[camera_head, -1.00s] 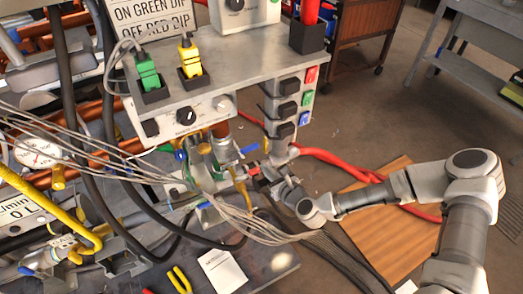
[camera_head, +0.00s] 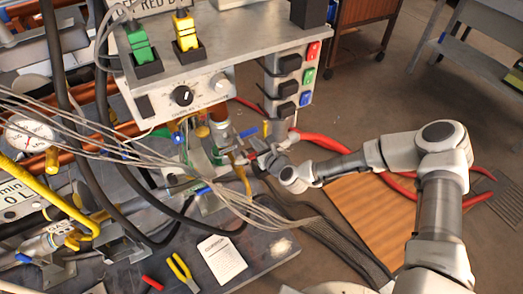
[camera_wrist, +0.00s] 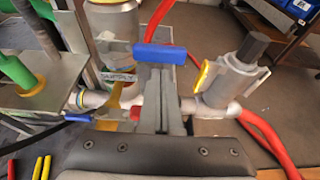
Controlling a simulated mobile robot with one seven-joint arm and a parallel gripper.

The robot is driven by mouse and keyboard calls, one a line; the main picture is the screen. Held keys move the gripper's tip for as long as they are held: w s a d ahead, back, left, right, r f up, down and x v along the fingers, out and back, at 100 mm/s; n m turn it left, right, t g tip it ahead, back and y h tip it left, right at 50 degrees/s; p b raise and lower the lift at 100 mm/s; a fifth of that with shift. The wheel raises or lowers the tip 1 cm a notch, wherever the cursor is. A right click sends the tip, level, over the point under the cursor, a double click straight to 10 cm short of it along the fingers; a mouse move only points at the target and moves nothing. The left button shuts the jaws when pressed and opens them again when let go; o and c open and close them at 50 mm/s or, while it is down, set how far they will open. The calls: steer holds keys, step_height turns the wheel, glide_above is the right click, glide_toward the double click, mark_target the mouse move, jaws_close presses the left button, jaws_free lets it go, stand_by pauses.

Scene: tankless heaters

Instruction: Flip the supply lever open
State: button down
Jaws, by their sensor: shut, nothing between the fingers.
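A lever with a blue grip (camera_head: 249,132) sticks out from the pipework below the grey box. The blue grip (camera_wrist: 160,54) also shows in the wrist view, lying crosswise just beyond my fingertips. It looks very close to them, but I cannot tell whether they touch. My gripper (camera_head: 262,153) is shut and empty beside the valve pipes. In the wrist view my gripper's fingers (camera_wrist: 163,75) lie together and hide part of the pipe behind them. No label shows which lever is the supply one.
A yellow handle (camera_wrist: 202,76) sits on a valve to the right of my fingers. A bundle of grey cables (camera_head: 235,205) runs close below my gripper. A grey control box (camera_head: 190,95) overhangs the pipes. Red hoses (camera_head: 322,141) lie behind my arm. Open floor is at the right.

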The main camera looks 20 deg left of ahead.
steer(key=shift+x, duration=1.15)
steer(key=shift+r, duration=0.1)
steer(key=shift+r+n, duration=0.15)
steer(key=shift+n, duration=0.35)
